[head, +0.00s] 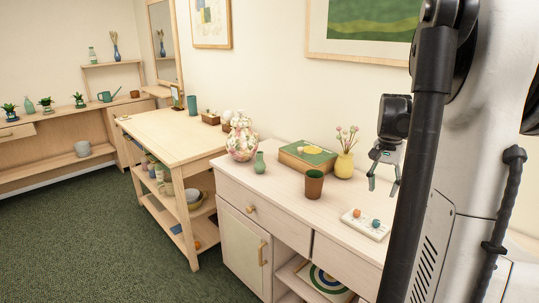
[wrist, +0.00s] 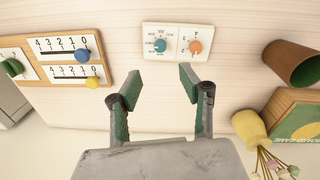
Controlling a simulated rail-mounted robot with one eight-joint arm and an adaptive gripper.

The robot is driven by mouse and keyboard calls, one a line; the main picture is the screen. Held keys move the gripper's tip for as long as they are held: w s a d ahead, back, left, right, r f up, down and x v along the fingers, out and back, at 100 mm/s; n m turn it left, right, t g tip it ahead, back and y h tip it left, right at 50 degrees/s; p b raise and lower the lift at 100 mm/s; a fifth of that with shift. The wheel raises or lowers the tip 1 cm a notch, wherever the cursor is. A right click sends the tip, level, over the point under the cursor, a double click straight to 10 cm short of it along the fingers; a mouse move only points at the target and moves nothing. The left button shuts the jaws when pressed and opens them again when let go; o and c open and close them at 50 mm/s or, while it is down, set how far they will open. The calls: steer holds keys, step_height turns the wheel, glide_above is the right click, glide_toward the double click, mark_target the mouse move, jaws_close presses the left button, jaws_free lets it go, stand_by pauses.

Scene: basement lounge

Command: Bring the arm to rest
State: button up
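My gripper (head: 383,186) hangs open and empty above the right part of the pale cabinet top, with its fingers pointing down. In the wrist view its two green-padded fingers (wrist: 169,83) are spread apart with nothing between them. Below it in the head view lies a white panel (head: 352,226) with an orange and a teal knob. The panel (wrist: 179,51) also shows just beyond the fingertips in the wrist view, apart from them.
A yellow vase (head: 344,166), a brown cup (head: 314,186) and a green-topped box (head: 301,160) stand left of my gripper. In the wrist view a wooden slider board (wrist: 98,75) lies at left. Bare cabinet top (head: 280,189) shows at front left.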

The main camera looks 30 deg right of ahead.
steer(key=w+a+r+n+t+h, duration=0.1)
steer(key=w+a+r+n+t, duration=0.15)
steer(key=a, duration=0.95)
steer(key=w+a+r+n+t, duration=0.15)
steer(key=a+n, duration=0.25)
steer(key=a, duration=0.8)
steer(key=s+a+f+n+t, duration=0.1)
steer(key=s+a+f+n, duration=0.1)
steer(key=a, duration=0.9)
steer(key=s+a+f+n+t+y, duration=0.1)
steer(key=s+a+n, duration=0.4)
steer(key=a, duration=0.7)
steer(key=shift+s+f+t, duration=0.5)
steer(key=shift+s+t, duration=0.3)
steer(key=shift+s, duration=0.1)
